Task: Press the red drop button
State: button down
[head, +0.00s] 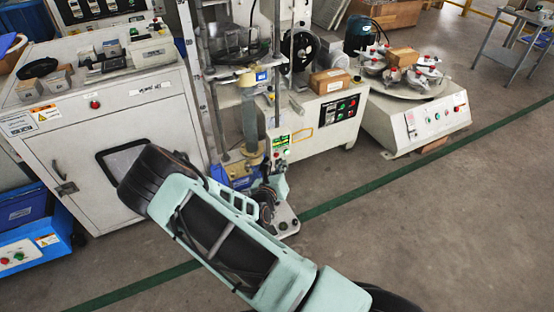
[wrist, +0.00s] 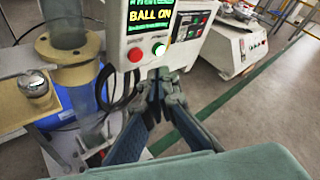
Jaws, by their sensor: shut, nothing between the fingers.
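A light control box (wrist: 160,28) stands ahead in the wrist view, with a lit display reading "BALL ON". A red button (wrist: 135,55) sits below the display, with a green button (wrist: 158,49) to its right. My gripper (wrist: 159,74) is shut and empty, its fingertips just below the green button in the picture and to the lower right of the red one. I cannot tell how far the fingertips are from the panel. In the head view the control box (head: 281,145) is small, and my arm covers much of the area below it.
A clear vertical tube with a yellowish flange (wrist: 78,75) stands left of the box, near a metal knob (wrist: 35,84). A white cabinet (head: 150,115) is at the left. A round-table machine (head: 420,115) is at the right. The floor at the right is open.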

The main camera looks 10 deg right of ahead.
jog(key=shift+w+a, duration=0.25)
jog(key=shift+w, duration=0.45)
dwell(1.0)
jog(key=shift+w+a, duration=0.15)
jog(key=shift+w, duration=0.25)
jog(key=shift+w+a, duration=0.1)
jog(key=shift+w, duration=0.4)
dwell(0.7)
jog(key=shift+s+r, duration=0.1)
jog(key=shift+s+p, duration=0.4)
jog(key=shift+p, duration=0.1)
jog(key=shift+s+d, duration=0.25)
jog(key=shift+s, duration=0.15)
